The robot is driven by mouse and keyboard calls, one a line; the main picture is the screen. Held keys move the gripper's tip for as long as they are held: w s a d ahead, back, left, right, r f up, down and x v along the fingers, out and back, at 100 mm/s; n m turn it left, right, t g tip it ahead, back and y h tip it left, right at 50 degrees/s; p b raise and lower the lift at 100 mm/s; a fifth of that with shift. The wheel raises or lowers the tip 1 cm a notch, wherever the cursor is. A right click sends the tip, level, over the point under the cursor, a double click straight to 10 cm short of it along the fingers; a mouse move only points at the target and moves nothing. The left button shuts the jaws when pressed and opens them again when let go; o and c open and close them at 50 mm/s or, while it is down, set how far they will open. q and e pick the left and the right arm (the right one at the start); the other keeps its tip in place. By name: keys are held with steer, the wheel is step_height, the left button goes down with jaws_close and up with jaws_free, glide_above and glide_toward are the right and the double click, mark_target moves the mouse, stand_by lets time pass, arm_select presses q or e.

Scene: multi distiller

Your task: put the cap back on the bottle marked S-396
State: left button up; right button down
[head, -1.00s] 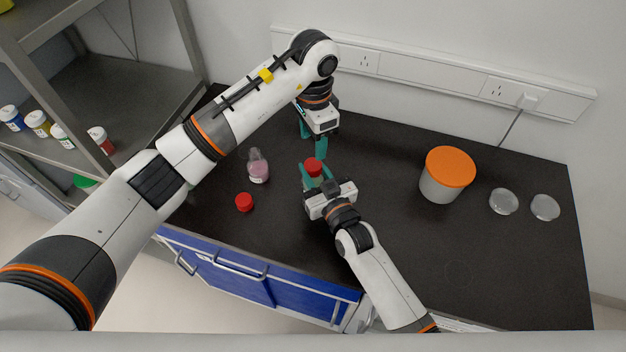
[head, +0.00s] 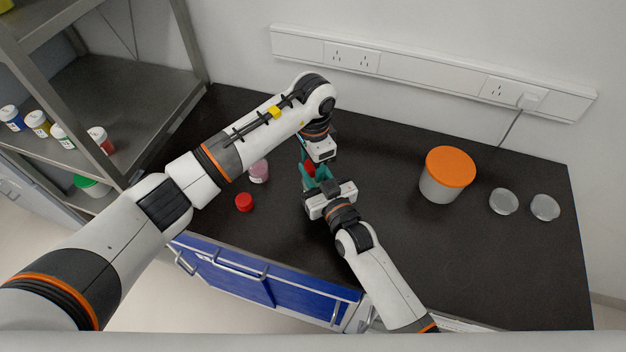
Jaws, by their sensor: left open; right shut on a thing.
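My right gripper (head: 316,184) is shut on a small bottle with a red cap (head: 309,168). The bottle's body is mostly hidden by the grippers. My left gripper (head: 308,160) is open, pointing down from above, with its fingers at the red cap; I cannot tell whether they touch it. A bottle with pink contents (head: 259,172) stands on the bench to the left, its top now hidden behind my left arm. A loose red cap (head: 244,202) lies on the bench near the front edge. No bottle marking is readable.
A white tub with an orange lid (head: 448,172) and two clear round dishes (head: 503,201) (head: 545,207) stand on the right of the black bench (head: 480,260). A shelf (head: 90,90) with several capped jars is at the left. The bench's right middle is clear.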

arm_select(q)
steer(key=c, duration=1)
steer(key=m, duration=0.3)
steer(key=o, duration=1.1)
step_height(320, 180, up, 5)
steer(key=shift+d+r, duration=0.1)
arm_select(e)
steer(key=shift+d+f, duration=0.15)
steer(key=shift+f, duration=0.25)
arm_select(q)
steer(key=shift+s, duration=0.1)
arm_select(e)
steer(key=shift+s+r, duration=0.1)
steer(key=shift+s, duration=0.05)
